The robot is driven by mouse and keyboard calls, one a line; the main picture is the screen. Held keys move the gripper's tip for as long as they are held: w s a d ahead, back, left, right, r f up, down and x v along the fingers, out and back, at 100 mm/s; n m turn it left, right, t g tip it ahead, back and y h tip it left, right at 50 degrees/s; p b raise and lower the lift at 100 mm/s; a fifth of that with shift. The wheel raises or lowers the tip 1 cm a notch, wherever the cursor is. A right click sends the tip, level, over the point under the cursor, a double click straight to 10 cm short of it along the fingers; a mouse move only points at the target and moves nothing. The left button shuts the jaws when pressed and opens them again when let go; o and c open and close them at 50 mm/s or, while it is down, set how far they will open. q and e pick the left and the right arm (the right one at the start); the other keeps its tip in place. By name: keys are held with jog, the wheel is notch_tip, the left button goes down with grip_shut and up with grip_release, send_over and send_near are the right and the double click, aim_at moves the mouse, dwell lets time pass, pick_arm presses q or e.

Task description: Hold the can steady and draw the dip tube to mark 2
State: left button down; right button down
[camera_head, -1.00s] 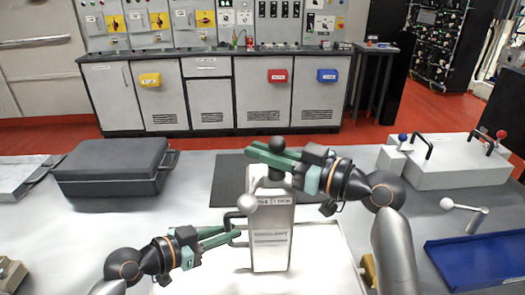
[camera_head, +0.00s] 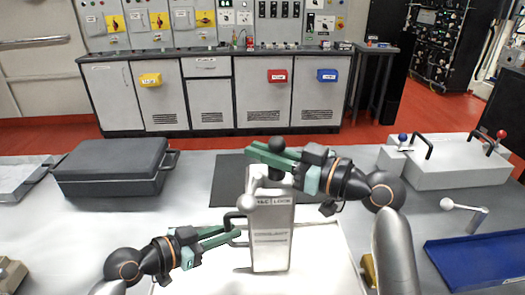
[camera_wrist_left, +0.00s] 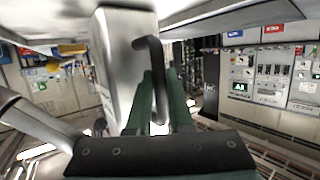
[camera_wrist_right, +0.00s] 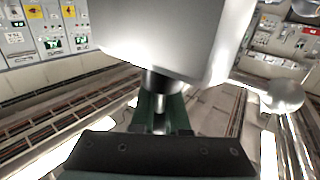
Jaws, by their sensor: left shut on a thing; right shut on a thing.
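The silver coolant can (camera_head: 271,240) stands upright on a white surface in the middle of the head view. Its side handle (camera_head: 235,228) is a dark bar on its left; my left gripper (camera_head: 232,238) is shut on it, and the handle also shows between the fingers in the left wrist view (camera_wrist_left: 155,75). My right gripper (camera_head: 272,158) is shut just above the can's top, on the dip tube's dark knob (camera_head: 276,143). In the right wrist view the dark neck piece (camera_wrist_right: 161,82) sits between the fingers. The tube's marks cannot be read.
A dark case (camera_head: 110,168) lies at left, a grey box with handles (camera_head: 450,165) at right, and a blue tray (camera_head: 475,262) at front right. A dark mat (camera_head: 228,180) lies behind the can.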

pick_arm(q)
jog(key=shift+s+f, duration=0.1)
jog(key=shift+f, duration=0.4)
pick_arm(e)
notch_tip(320, 180, up, 6)
jog(key=shift+r, duration=0.1)
jog(key=c, duration=0.9)
grip_release()
jog(key=shift+d, duration=0.1)
jog(key=v, duration=1.2)
jog(key=shift+s, duration=0.15)
